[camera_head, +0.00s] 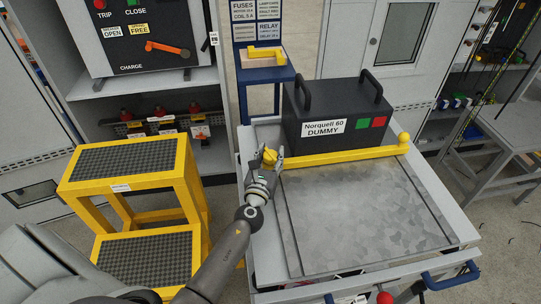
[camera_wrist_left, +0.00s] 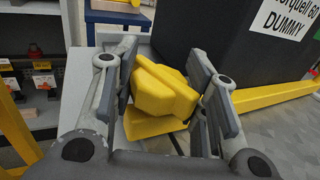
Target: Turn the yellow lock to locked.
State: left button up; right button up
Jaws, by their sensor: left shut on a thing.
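The yellow lock (camera_head: 269,156) is a chunky faceted knob at the left end of a yellow bar (camera_head: 345,156) on the metal cart. My left gripper (camera_head: 271,161) reaches it from the front and is shut on it. In the left wrist view the lock (camera_wrist_left: 165,92) sits between the two fingers, tilted in the picture, with a yellow base piece below it. The fingers cover parts of its sides. No mark for locked or unlocked can be read. My right gripper is not in view.
A black box (camera_head: 337,108) labelled "Norquell 60 DUMMY" stands on the cart behind the bar. A yellow ball (camera_head: 404,137) tops the bar's right end. The cart's front plate (camera_head: 370,215) is bare. Yellow steps (camera_head: 187,190) stand left; a switchgear cabinet (camera_head: 160,75) rises behind.

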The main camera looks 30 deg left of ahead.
pick_arm(q)
jog(key=shift+a+f+m+t+h+b, duration=0.15)
jog(key=shift+m+t+h+b, duration=0.15)
jog(key=shift+m+h+b, duration=0.95)
jog(key=m+h, duration=0.1)
jog(key=h, duration=0.2)
jog(key=shift+m+h+b, duration=0.55)
jog(key=shift+h+b, duration=0.2)
jog(key=shift+b, duration=0.15)
jog(key=o, duration=1)
jog(key=shift+s, duration=0.2)
jog(key=s, duration=0.3)
jog(key=s+a, duration=0.1)
jog(key=s, duration=0.7)
jog(key=shift+s+a, duration=0.25)
jog(key=shift+a, duration=0.05)
